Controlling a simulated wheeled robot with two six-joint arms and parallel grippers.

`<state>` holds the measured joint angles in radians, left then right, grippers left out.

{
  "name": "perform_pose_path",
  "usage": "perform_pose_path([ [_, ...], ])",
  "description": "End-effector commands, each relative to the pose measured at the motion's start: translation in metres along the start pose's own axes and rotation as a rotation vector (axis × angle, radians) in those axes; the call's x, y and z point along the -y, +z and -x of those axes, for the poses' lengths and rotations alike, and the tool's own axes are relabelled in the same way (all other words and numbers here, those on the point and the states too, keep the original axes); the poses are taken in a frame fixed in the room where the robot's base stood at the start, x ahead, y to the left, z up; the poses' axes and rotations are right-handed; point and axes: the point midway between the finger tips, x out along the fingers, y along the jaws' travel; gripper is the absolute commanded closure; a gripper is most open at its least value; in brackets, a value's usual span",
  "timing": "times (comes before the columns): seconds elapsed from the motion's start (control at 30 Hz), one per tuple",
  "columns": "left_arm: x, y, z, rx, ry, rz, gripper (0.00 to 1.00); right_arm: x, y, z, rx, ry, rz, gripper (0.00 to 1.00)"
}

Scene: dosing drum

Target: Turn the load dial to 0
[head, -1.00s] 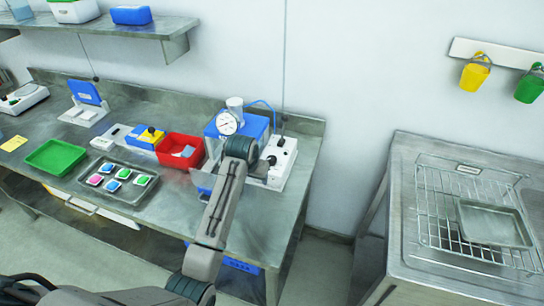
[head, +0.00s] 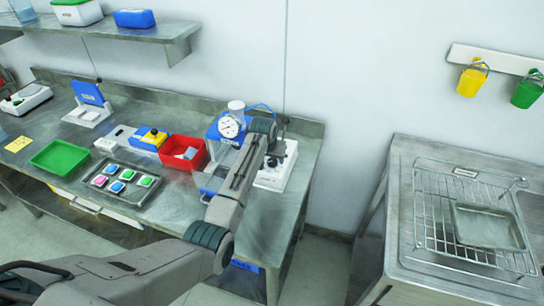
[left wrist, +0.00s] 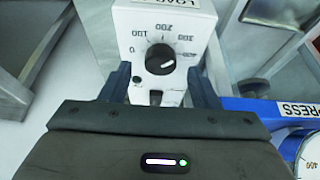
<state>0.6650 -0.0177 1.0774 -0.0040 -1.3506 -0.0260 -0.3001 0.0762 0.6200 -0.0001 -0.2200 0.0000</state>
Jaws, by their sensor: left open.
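The load dial is a black round knob (left wrist: 160,59) on a white box, and it shows in the left wrist view. Around it the numbers run from 0 at left through 100, 200 and 300 to 400 at right. Its white mark lies on the right side, toward the 400. My left gripper (left wrist: 161,84) is open, its dark fingers on either side of the box's lower part, with the knob ahead between them and not gripped. In the head view the white box (head: 270,181) stands at the bench's right end, partly behind my left arm. My right gripper is not in view.
Left of the box stands a blue press with a round gauge (head: 230,126). A red bin (head: 201,158), a grey tray (head: 113,193) of coloured pads and a green tray (head: 60,157) lie further left. A separate counter with a wire rack (head: 430,220) is at right.

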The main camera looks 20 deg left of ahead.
Motion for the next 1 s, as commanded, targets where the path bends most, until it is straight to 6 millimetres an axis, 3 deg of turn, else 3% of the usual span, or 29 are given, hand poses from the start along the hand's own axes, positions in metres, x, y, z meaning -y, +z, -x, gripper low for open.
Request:
perform_pose_path([
  [0.2,0.000,0.000,-0.016,0.001,0.000,0.000,0.44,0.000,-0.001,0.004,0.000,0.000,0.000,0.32],
  [0.53,0.000,0.000,-0.019,-0.001,0.000,0.000,0.44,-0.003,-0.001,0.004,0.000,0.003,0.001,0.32],
  [0.77,0.000,0.000,-0.019,-0.001,0.000,0.000,0.87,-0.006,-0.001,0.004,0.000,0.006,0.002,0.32],
  [1.0,0.000,0.000,-0.019,-0.001,-0.005,0.012,0.89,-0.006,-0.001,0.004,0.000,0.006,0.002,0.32],
])
